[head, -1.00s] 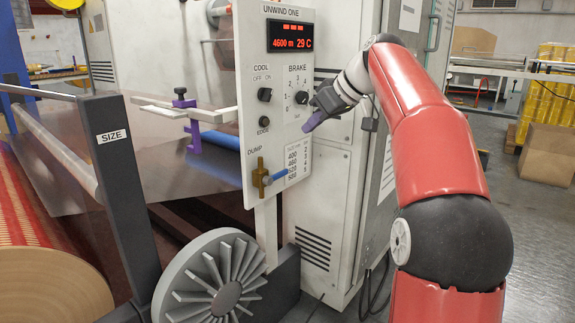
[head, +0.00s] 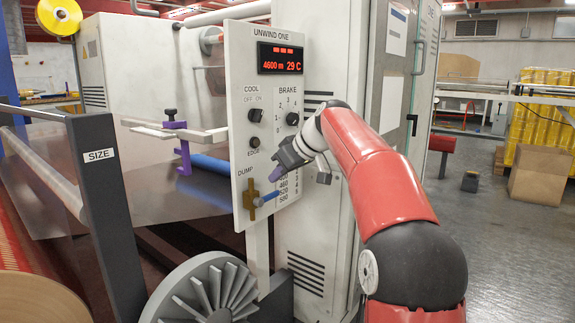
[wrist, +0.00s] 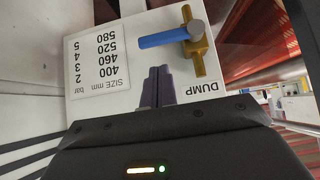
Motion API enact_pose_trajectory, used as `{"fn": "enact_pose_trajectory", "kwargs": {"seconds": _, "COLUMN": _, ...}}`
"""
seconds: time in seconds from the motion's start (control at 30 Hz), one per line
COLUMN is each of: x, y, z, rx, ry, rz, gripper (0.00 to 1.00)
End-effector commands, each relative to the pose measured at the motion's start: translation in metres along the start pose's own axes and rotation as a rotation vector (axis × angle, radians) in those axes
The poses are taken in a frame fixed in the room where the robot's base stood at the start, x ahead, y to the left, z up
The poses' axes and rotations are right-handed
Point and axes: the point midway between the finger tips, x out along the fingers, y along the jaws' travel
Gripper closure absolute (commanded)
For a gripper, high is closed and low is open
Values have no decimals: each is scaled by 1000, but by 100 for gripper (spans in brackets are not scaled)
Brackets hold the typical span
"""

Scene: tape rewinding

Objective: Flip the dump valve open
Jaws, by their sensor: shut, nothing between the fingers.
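The dump valve has a brass body (head: 250,197) and a blue lever (head: 266,198) at the lower left of the white control panel, below the DUMP label. The lever points out to the right in the head view. In the wrist view the panel is upside down, with the brass body (wrist: 193,42) and blue lever (wrist: 163,38) at the top. My gripper (head: 276,175) is shut and empty, in front of the panel just above the lever. Its purple fingers (wrist: 158,86) show together in the wrist view, apart from the lever in the picture.
The panel (head: 235,120) also carries a COOL switch (head: 253,115), an EDGE knob (head: 255,143), a BRAKE knob (head: 292,118) and a red display (head: 281,59). A grey finned wheel (head: 215,290) stands below. A SIZE post (head: 105,200) is at left. Open floor lies right.

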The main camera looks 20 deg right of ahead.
Motion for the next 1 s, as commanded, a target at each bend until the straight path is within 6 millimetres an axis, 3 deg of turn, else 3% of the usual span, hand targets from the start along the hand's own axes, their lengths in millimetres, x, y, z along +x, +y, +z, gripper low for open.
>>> {"fn": "enact_pose_trajectory", "kwargs": {"seconds": 0.23, "x": 16, "y": 0, "z": 17, "rx": 0, "ry": 0, "rz": 1, "gripper": 100}}
{"fn": "enact_pose_trajectory", "kwargs": {"seconds": 1.0, "x": 18, "y": 3, "z": 20, "rx": 44, "ry": 0, "rz": -42, "gripper": 100}}
